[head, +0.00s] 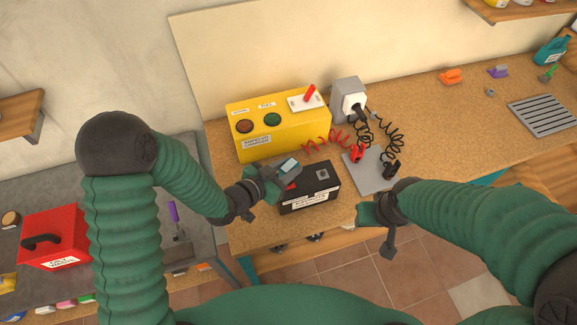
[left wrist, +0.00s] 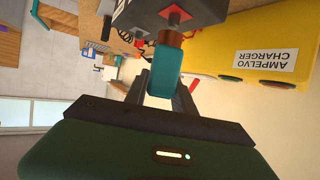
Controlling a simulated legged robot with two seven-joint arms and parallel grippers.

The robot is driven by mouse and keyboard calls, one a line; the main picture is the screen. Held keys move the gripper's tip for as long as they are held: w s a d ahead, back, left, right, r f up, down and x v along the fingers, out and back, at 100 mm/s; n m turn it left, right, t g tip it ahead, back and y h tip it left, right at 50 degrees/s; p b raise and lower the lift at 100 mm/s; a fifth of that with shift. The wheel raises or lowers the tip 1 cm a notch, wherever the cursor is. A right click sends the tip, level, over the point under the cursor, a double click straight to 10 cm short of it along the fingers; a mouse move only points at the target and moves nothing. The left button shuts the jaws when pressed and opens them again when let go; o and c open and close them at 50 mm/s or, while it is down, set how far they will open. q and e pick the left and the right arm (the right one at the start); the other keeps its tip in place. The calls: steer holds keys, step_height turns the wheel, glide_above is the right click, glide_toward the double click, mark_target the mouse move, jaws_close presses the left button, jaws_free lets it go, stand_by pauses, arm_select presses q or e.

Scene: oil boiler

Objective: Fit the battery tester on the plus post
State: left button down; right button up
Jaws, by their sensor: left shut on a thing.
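The battery tester is a teal block with an orange-brown end (left wrist: 165,72), and its pale screen shows in the head view (head: 288,165). My left gripper (left wrist: 164,88) is shut on it. The black battery (head: 318,178) stands on the bench with a white label on its front. Its red plus post (left wrist: 174,16) lies just beyond the tester's orange-brown end in the left wrist view. I cannot tell whether the two touch. In the head view the tester is over the battery's left end. My right gripper (head: 372,213) is right of the battery, its jaws unclear.
A yellow charger (head: 275,128) stands behind the battery, with red and black coiled leads. A grey metal plate (head: 368,172) lies right of the battery, with a black clamp (head: 391,170) at its edge. A red box (head: 55,235) sits at left. The bench's right middle is mostly clear.

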arm_select(q)
steer(key=shift+f+b, duration=1.05)
steer(key=shift+f, duration=0.2)
steer(key=c, duration=1)
jaws_free()
steer(key=shift+o, duration=0.2)
steer(key=shift+s+a+r, duration=0.1)
steer(key=v, duration=0.4)
steer(key=shift+s+a+r+b, duration=0.15)
steer(key=shift+a+b, duration=0.1)
steer(key=shift+b, duration=0.05)
steer(key=p+v, duration=1.2)
steer(key=p, duration=0.1)
